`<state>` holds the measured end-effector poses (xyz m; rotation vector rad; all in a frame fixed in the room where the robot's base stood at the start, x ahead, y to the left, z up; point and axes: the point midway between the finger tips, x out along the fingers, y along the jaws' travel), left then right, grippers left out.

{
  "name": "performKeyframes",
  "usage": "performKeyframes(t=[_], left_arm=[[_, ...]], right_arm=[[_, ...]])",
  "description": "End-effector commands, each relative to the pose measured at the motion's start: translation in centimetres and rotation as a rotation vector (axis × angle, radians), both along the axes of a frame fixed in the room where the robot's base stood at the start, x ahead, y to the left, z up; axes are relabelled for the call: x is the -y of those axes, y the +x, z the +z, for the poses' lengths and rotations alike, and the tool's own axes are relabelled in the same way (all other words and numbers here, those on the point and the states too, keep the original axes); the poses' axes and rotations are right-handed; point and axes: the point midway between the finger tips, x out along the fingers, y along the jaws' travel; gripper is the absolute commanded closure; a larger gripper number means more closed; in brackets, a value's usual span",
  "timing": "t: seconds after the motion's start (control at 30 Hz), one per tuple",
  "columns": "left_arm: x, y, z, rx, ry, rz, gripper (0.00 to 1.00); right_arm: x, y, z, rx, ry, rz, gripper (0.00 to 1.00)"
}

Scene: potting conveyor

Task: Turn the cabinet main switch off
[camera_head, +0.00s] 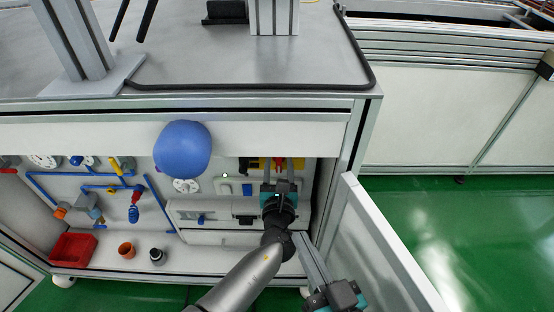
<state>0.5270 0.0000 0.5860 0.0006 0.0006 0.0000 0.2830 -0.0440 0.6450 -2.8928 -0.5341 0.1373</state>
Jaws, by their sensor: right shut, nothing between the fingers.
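The cabinet main switch, red on yellow (279,162), is on the cabinet's back panel, right of centre. My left gripper (279,168) reaches into the open cabinet with its fingers apart, in front of the switch. It hides part of the switch, so I cannot tell the switch's position or whether the fingers touch it. My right gripper (300,238) is at the bottom right, in front of the cabinet and beside its open door. Its long fingers are together and empty.
The open cabinet door (385,250) stands to the right. A blue ball-like thing (183,150) hides part of the cabinet front. A red bin (73,249), an orange pot (126,250) and a dark round part (157,256) are on the cabinet floor. Green floor (490,230) is clear at right.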

Motion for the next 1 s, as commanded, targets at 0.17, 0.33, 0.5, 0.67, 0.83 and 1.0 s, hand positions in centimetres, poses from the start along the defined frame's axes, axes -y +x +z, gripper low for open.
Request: performKeyframes(t=[0.17,0.33,0.5,0.67,0.83,1.0], left_arm=[[0.01,0.0,0.0,0.0,0.0,0.0,0.59],[0.0,0.01,0.01,0.0,-0.001,0.0,0.78],[0.0,0.02,0.02,0.0,-0.001,0.0,0.97],[0.0,0.03,0.04,0.001,-0.001,0.0,1.0],[-0.01,0.05,0.05,0.001,-0.002,0.0,1.0],[-0.06,0.08,0.09,0.002,-0.026,-0.001,1.0]], right_arm=[[0.01,-0.01,0.01,0.001,0.0,0.0,1.0],[0.01,-0.01,0.01,0.001,0.0,0.0,1.0],[-0.01,-0.01,0.0,0.0,0.0,0.0,1.0],[0.0,-0.02,-0.01,0.0,0.001,0.0,1.0],[-0.01,-0.03,-0.01,-0.001,0.001,0.0,1.0],[-0.02,-0.03,-0.02,-0.001,0.001,0.0,1.0]])
